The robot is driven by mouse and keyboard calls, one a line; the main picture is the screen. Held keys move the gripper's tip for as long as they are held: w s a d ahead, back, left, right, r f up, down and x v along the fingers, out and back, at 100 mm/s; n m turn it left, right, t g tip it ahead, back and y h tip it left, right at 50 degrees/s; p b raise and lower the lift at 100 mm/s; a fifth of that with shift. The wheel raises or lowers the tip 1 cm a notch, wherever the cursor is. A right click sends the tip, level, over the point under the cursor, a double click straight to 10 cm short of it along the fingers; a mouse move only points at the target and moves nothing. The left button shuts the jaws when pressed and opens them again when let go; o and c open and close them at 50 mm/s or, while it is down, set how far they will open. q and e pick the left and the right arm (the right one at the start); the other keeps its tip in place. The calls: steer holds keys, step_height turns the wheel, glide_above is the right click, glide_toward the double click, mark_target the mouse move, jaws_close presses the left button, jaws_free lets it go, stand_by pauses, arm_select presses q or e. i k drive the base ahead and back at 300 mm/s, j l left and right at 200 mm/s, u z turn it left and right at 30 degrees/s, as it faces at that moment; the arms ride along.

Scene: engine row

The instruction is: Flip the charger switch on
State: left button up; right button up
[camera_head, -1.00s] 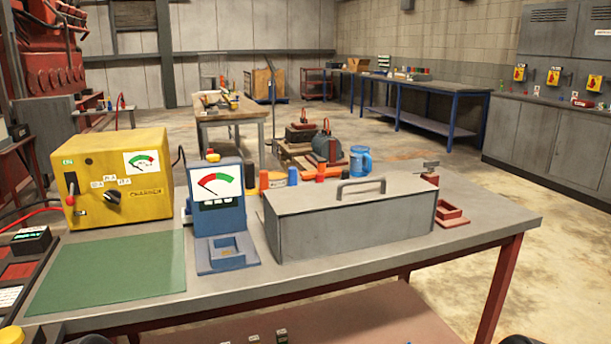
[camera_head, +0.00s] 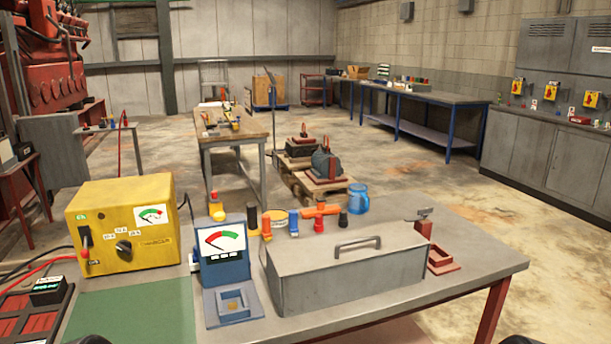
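The charger is a yellow box (camera_head: 150,262) on the left of the grey metal workbench (camera_head: 470,268) in the head view. Its front has a lever switch (camera_head: 85,243) at the left, with the red knob end at the bottom. A small green label (camera_head: 82,217) sits above the lever. A black dial knob (camera_head: 123,247) with small white labels above it is right of the lever. A gauge with a green and red arc (camera_head: 152,214) is at the upper right. Neither gripper shows clearly; only dark rounded shapes, too cropped to identify, show at the bottom edge.
A green mat (camera_head: 135,312) lies bare before the charger. A blue meter (camera_head: 223,252) stands to its right, then a grey lidded box (camera_head: 345,275). A battery-like block (camera_head: 48,290) and red cable (camera_head: 35,265) are at the left. Several bottles stand behind.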

mark_target(85, 254)
steer(key=j+u, duration=0.1)
steer(key=u, duration=0.3)
steer(key=j+u, duration=0.1)
steer(key=u, duration=0.25)
steer(key=j+u, duration=0.1)
steer(key=u, duration=0.3)
